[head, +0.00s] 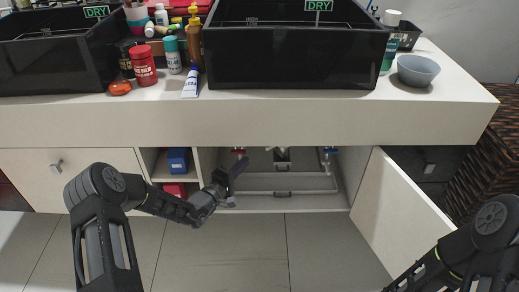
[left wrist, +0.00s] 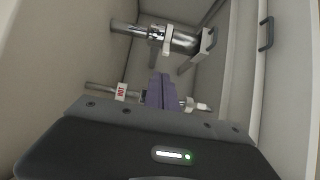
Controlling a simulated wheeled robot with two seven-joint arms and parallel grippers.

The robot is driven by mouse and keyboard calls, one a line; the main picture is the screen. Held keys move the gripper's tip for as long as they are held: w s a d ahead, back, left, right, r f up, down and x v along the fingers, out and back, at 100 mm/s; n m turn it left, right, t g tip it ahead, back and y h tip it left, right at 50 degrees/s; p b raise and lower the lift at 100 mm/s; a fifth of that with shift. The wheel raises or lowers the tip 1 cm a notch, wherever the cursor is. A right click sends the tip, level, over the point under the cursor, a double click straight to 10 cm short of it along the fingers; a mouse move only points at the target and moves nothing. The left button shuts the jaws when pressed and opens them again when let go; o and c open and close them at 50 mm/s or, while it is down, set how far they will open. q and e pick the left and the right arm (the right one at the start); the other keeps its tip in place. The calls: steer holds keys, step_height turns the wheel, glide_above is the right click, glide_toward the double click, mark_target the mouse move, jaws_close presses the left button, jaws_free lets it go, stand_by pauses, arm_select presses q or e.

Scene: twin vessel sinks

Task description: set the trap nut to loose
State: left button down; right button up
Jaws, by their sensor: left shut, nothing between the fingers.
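The open cabinet (head: 262,203) under the right-hand sink shows grey plumbing inside. A trap assembly (head: 282,156) hangs at the back middle; its nut is too small to read there. In the left wrist view, a metal pipe crosses the top, with a ringed fitting that looks like the trap nut (left wrist: 156,33) and a pale tab hanging below it. My left gripper (head: 238,166) is at the left part of the cabinet opening, its fingers together and empty. In the left wrist view its purple fingers (left wrist: 160,88) point towards the pipe, apart from the fitting. My right gripper is out of view.
A red valve (head: 238,151) with a HOT tag (left wrist: 121,92) is near my left gripper; a blue valve (head: 330,150) is at the right. The open door (head: 405,215) stands at the right. A shelf with a blue box (head: 178,160) is at the left. Bottles crowd the counter.

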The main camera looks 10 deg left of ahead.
mark_target(267, 149)
arm_select(q)
steer(key=shift+d+f, duration=0.1)
steer(key=b+x, duration=0.6)
steer(key=x, duration=0.4)
stand_by(0.3)
steer(key=shift+s+d+p, duration=0.75)
steer(key=shift+d+p, duration=0.15)
steer(key=shift+p, duration=0.15)
